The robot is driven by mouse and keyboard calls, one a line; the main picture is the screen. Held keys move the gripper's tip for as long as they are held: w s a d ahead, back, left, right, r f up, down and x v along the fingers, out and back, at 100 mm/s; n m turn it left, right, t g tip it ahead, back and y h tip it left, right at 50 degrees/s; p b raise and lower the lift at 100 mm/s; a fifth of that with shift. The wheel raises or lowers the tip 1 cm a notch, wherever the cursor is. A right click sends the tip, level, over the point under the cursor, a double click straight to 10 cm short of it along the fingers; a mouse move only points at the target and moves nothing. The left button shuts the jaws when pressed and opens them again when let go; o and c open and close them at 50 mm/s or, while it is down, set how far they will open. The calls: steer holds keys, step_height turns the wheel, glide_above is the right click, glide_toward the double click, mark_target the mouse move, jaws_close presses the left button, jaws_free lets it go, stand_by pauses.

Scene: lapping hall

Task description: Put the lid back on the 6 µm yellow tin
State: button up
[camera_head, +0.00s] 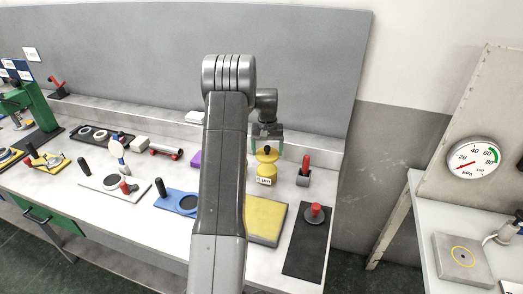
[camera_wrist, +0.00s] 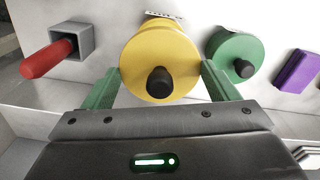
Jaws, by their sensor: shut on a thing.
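The yellow tin (camera_head: 265,174) with a "6 µm" label stands upright at the back right of the bench. Its yellow lid (camera_wrist: 152,50) with a black knob fills the middle of the wrist view; it also shows at the tin's top in the head view (camera_head: 267,157). My gripper (camera_wrist: 159,74) points down from above, with its green fingers on opposite sides of the lid, shut on it. It also shows in the head view (camera_head: 266,147). The lid is on or just above the tin; I cannot tell if it is fully seated.
In the wrist view, a green tin (camera_wrist: 236,52) stands close right and a purple block (camera_wrist: 295,72) farther right. A red-handled tool in a grey holder (camera_wrist: 64,44) is at left. A yellow plate (camera_head: 265,221) and black mat (camera_head: 300,255) lie in front.

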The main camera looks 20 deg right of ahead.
steer(key=shift+f+b, duration=1.8)
steer(key=shift+f, duration=1.4)
steer(key=shift+f+b, duration=0.15)
steer(key=shift+b, duration=0.3)
steer(key=o, duration=1)
steer(key=shift+r+p, duration=1.85)
steer(key=shift+r, duration=1.7)
